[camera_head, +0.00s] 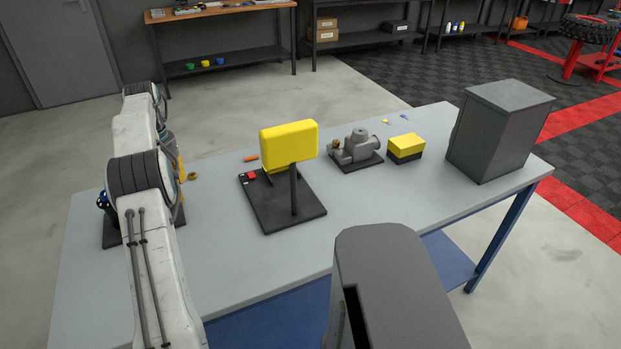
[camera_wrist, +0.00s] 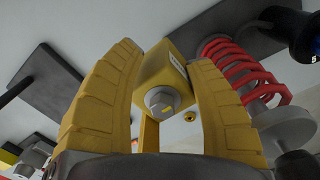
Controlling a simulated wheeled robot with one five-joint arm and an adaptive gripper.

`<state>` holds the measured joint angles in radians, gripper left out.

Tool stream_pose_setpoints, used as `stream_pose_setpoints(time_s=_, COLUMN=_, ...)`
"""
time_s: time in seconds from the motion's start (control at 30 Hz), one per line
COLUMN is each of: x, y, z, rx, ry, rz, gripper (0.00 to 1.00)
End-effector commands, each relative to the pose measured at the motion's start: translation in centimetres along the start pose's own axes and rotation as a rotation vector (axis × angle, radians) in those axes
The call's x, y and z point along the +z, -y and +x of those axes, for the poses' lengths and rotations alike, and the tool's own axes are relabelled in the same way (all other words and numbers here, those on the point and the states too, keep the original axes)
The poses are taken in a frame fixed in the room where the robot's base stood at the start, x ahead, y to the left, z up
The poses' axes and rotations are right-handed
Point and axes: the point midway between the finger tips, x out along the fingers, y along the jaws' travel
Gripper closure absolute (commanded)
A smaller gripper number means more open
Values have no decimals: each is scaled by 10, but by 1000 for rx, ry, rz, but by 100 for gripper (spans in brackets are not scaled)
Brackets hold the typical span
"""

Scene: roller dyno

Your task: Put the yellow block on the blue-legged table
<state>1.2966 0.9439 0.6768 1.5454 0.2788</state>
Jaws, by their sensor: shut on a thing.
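In the wrist view my gripper (camera_wrist: 168,60) has its two yellow ribbed fingers closed around the yellow block (camera_wrist: 165,75). The block has a pale label on one side, and a grey bolt-like part shows in front of it. In the head view my arm hides most of my gripper at the left end of the table; only a sliver of yellow shows there, and I cannot tell whether it is finger or block. The blue-legged table (camera_head: 230,265) has a light grey top and blue legs. The wrist view does not clearly show whether the block touches the tabletop.
A yellow panel (camera_head: 288,142) stands on a post over a dark plate (camera_head: 265,215). Right of it are a grey machine (camera_head: 357,148), a yellow-and-black box (camera_head: 405,147) and a large dark box (camera_head: 500,130). A red spring (camera_wrist: 240,70) is close beside my right finger. The front tabletop is clear.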

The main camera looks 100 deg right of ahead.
Motion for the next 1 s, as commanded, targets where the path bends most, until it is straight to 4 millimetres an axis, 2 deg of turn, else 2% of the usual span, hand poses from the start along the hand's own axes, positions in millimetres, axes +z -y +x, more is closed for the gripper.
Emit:
stream_pose_setpoints(time_s=0.1, x=-7, y=-21, z=-4, rx=-2, ry=-3, rz=48, gripper=87)
stream_pose_setpoints(time_s=0.2, x=-10, y=-31, z=-6, rx=-2, ry=-2, rz=71, gripper=87)
stream_pose_setpoints(time_s=0.47, x=-10, y=-38, z=-4, rx=-2, ry=-1, rz=86, gripper=87)
stream_pose_setpoints(time_s=1.0, x=25, y=-60, z=21, rx=-2, ry=1, rz=85, gripper=87)
